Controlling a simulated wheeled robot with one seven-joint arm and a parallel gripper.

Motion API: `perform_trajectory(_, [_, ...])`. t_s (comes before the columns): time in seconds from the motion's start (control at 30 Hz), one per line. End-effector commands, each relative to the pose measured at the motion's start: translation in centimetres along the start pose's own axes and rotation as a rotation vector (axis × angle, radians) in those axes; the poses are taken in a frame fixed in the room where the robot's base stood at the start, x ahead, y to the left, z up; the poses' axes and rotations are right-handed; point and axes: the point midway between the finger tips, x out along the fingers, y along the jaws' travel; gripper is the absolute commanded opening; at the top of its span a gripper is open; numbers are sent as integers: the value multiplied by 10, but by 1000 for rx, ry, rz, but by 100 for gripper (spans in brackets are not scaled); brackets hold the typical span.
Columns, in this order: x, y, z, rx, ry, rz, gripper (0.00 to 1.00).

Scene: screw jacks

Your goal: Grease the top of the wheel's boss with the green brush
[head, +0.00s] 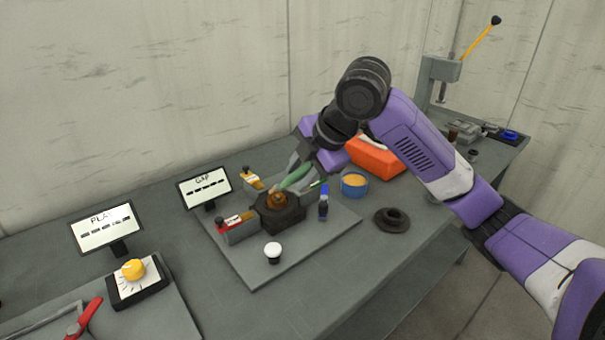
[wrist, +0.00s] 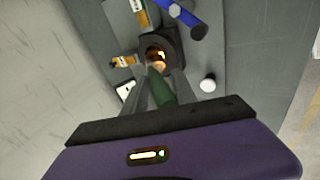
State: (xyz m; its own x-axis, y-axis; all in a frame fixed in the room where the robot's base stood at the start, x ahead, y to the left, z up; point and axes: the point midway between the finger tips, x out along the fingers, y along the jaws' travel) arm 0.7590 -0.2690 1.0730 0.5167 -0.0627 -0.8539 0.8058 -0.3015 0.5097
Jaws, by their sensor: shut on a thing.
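My gripper (head: 311,168) is shut on the green brush (head: 294,177), which also shows in the wrist view (wrist: 160,92). The brush points down and left, with its tip at the copper-coloured boss (head: 277,198) of the wheel. The boss sits on a dark base (head: 281,219) in the middle of the grey plate; it also shows in the wrist view (wrist: 157,53). The brush tip and the boss overlap in both views, so I cannot tell whether they touch.
Around the boss stand a red-marked block (head: 240,226), a yellow-marked block (head: 252,180), a blue-topped bottle (head: 323,206) and a white-topped knob (head: 272,251). A blue tub (head: 354,184) with tan contents, an orange box (head: 376,158) and a dark wheel-like part (head: 391,220) lie to the right.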

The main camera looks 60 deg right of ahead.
Motion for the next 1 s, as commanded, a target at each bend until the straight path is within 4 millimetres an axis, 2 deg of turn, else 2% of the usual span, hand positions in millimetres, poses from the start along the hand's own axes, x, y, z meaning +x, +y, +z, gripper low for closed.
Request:
perform_trajectory(0.43, [-1, 14, -3, -7, 6, -18, 0])
perform_trajectory(0.73, [-6, 36, -2, -4, 4, -14, 0])
perform_trajectory(1.0, [-6, 39, 3, -3, 3, -7, 0])
